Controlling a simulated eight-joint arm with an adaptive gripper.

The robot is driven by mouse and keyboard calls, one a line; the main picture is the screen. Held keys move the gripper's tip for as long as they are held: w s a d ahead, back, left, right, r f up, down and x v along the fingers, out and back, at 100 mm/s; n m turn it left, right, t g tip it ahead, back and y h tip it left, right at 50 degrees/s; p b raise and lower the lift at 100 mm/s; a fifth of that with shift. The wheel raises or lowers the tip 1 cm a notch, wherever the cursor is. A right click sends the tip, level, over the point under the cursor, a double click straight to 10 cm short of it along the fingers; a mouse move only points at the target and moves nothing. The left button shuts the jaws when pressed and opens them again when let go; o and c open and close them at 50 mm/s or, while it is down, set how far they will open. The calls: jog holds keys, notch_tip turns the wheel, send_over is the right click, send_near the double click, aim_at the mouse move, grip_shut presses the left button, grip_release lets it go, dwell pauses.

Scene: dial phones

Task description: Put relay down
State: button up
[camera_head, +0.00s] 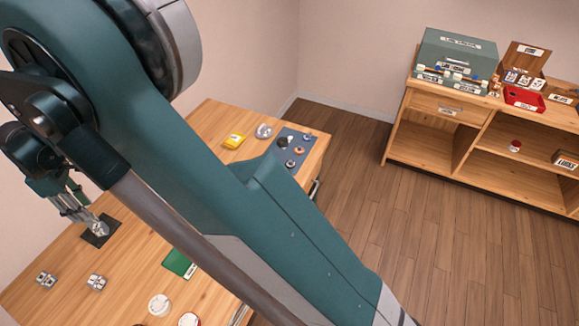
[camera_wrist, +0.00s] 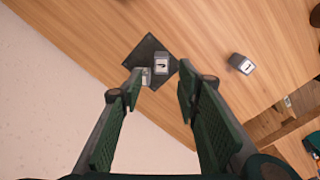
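A small grey block with a dark mark (camera_wrist: 161,63), which looks like a relay, sits on the black square mat (camera_wrist: 152,44) in the wrist view. A second small grey piece (camera_wrist: 145,76) lies on the mat beside my left fingertip; I cannot tell if they touch. My gripper (camera_wrist: 157,88) is open, with nothing seen between its green pads. In the head view my gripper (camera_head: 85,215) points down over the black mat (camera_head: 94,239), and its fingers partly hide what is there. Another grey block (camera_wrist: 241,63) lies apart on the wood.
Two grey blocks (camera_head: 46,280) (camera_head: 97,282) stand on the table in front of the mat. A green board (camera_head: 180,264) and white round pieces (camera_head: 159,305) lie further right. My arm hides the middle. A shelf (camera_head: 440,103) with boxes stands across the floor.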

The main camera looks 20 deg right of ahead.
jog(key=d+r+m+t, duration=0.1)
jog(key=d+r+m, duration=0.1)
jog(key=d+r, duration=0.55)
jog(key=w+d+r+m+y, duration=0.15)
jog(key=d+r, duration=0.25)
jog(key=d, duration=0.7)
jog(key=d+r+m+t, duration=0.1)
jog(key=d+r+m, duration=0.2)
jog(key=d+r, duration=0.5)
jog(key=s+d+r+m+t, duration=0.15)
jog(key=s+d, duration=0.25)
jog(key=d, duration=0.5)
jog(key=s+d+r+m, duration=0.1)
jog(key=s+d+m, duration=0.3)
jog(key=d, duration=0.5)
jog(key=s+d+r+m+t, duration=0.1)
jog(key=s+d, duration=0.4)
jog(key=d, duration=0.4)
jog(key=s+d+f+m+t+h, duration=0.1)
jog(key=s+d+f+m, duration=0.3)
jog(key=s+d, duration=0.8)
jog(key=shift+s+d+f+m+t, duration=0.2)
jog(key=shift+s+d+m+t, duration=0.2)
jog(key=shift+t, duration=0.45)
jog(key=shift+h, duration=0.25)
